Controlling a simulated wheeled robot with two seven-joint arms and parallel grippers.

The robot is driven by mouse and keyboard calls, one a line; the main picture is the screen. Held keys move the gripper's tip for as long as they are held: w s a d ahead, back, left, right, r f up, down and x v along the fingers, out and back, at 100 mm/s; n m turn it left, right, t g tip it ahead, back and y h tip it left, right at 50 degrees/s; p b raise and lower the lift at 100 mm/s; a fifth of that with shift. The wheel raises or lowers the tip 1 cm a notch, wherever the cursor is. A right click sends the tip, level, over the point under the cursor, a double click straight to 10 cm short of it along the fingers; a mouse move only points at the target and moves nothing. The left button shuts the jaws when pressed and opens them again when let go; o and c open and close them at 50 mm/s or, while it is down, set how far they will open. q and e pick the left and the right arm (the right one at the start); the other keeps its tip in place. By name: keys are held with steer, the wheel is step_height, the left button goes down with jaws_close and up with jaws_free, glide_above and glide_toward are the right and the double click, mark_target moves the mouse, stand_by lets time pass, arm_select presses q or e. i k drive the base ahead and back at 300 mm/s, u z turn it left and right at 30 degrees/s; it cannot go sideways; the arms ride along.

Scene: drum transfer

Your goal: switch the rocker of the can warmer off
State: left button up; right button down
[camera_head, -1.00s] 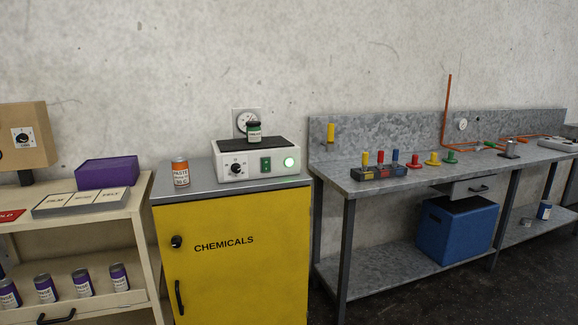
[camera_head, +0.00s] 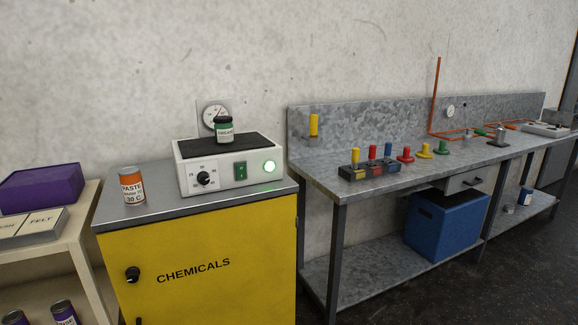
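The can warmer (camera_head: 211,177) is a white box with a black top plate, standing on the grey top of the yellow chemicals cabinet. Which side of the rocker is pressed is too small to tell. Neither of my grippers shows in the head view.
An orange paste can (camera_head: 132,187) stands left of the warmer on the cabinet (camera_head: 205,268). A shelf with a purple box (camera_head: 41,188) is at left. A grey workbench (camera_head: 330,183) with coloured plugs is at right, a blue crate (camera_head: 447,226) below. A round gauge (camera_head: 214,116) hangs behind the warmer.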

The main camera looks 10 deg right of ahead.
mark_target(241, 168)
steer(key=u, duration=0.05)
steer(key=i, duration=0.9)
steer(key=u, duration=0.35)
